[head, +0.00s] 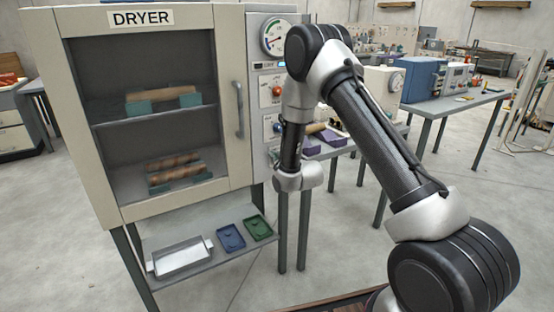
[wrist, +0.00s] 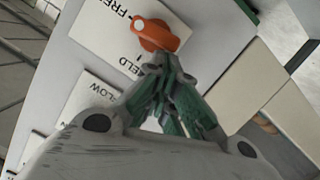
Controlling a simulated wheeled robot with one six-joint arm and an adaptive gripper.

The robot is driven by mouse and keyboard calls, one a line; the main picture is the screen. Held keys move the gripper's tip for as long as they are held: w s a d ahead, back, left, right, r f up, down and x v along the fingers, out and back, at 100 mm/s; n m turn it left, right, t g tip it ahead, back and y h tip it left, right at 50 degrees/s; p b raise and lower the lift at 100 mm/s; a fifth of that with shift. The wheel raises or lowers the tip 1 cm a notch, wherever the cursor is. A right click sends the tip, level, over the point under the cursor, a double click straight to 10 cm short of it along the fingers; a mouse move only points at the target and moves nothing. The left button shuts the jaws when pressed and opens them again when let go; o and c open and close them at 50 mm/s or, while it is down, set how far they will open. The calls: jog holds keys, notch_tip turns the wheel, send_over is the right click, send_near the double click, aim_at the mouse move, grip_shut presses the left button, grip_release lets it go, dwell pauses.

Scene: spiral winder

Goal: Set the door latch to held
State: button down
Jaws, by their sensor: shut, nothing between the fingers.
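The orange latch knob (wrist: 156,34) shows in the wrist view on a white label plate (wrist: 92,35). Lettering that reads in part as FREE and HELD is beside it. Which mark the knob points to I cannot tell. My gripper (wrist: 168,66) is shut and empty, its fingertips right at the knob's lower edge; whether they touch it I cannot tell. In the head view my gripper is hidden behind my wrist. The dryer door (head: 160,40) is closed, with a grey handle (head: 239,110) on its right side.
Below, a shelf (head: 200,262) holds a metal tray (head: 182,258), a blue tray (head: 230,238) and a green tray (head: 258,228). A bench stands behind my arm.

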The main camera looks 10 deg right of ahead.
jog(key=n, duration=0.1)
jog(key=f+n+h, duration=0.1)
jog(key=shift+s+a+f+n+t, duration=0.1)
jog(key=shift+s+a+n+t, duration=0.05)
jog(key=shift+a+n+t, duration=0.2)
jog(key=shift+s+a+f+n+t+h, duration=0.1)
jog(key=shift+a+f+n+t+h, duration=0.15)
jog(key=shift+n, duration=0.5)
jog(key=shift+a+f+n+t+h, duration=0.1)
jog(key=shift+f+n, duration=0.25)
jog(key=shift+n, duration=0.35)
jog(key=shift+f+n+t+h, duration=0.15)
jog(key=shift+f+n+t, duration=0.35)
jog(key=shift+n, duration=0.85)
jog(key=shift+f+n+t+h, duration=0.15)
jog(key=shift+f+n, duration=0.5)
jog(key=shift+n, duration=0.7)
